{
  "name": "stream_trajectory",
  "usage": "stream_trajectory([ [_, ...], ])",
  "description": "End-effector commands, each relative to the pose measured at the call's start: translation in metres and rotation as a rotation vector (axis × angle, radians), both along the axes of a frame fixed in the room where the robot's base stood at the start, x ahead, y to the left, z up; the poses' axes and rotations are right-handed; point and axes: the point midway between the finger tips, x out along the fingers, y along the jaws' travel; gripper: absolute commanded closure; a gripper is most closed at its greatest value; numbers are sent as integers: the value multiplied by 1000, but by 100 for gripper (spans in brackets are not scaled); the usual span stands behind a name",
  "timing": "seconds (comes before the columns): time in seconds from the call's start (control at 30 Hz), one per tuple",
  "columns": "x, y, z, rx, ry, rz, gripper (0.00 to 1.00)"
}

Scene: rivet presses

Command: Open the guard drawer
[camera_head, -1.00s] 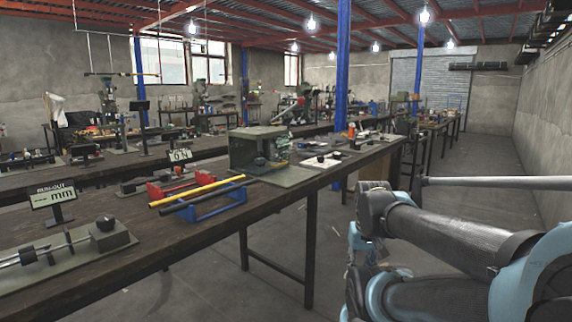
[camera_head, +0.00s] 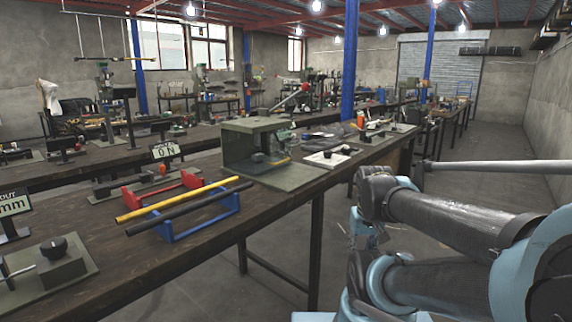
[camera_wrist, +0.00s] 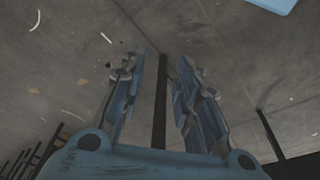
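A grey-green box-like press housing (camera_head: 238,150) with an open front stands on a flat plate on the near bench, in the middle of the head view. A black knob (camera_head: 258,158) shows low at its front. Which part is the guard drawer I cannot tell for sure; no drawer stands clearly pulled out. My gripper (camera_wrist: 162,72) is open and empty in the wrist view, its two blue-grey fingers apart over the floor.
The near bench (camera_head: 100,268) runs from lower left toward the back. A blue and red rack (camera_head: 205,222) with a yellow bar and a black bar lies left of the housing. A white tray (camera_head: 325,160) lies right of it. The concrete floor (camera_head: 470,172) is clear at right.

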Motion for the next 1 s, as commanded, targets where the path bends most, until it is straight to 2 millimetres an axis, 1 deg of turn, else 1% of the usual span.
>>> stream_trajectory([
  [0.03,-6,1,4,2,-8,-1,70],
  [0.07,-7,1,6,7,-10,-3,70],
  [0.13,-4,5,9,25,-8,-9,70],
  [0.23,6,13,17,75,1,-26,70],
  [0.37,27,32,33,179,17,-56,70],
  [0.57,68,61,60,359,41,-99,70],
  [0.7,100,78,78,485,54,-125,70],
  [0.87,140,93,99,629,64,-150,70],
  [1.0,177,102,116,754,70,-165,70],
])
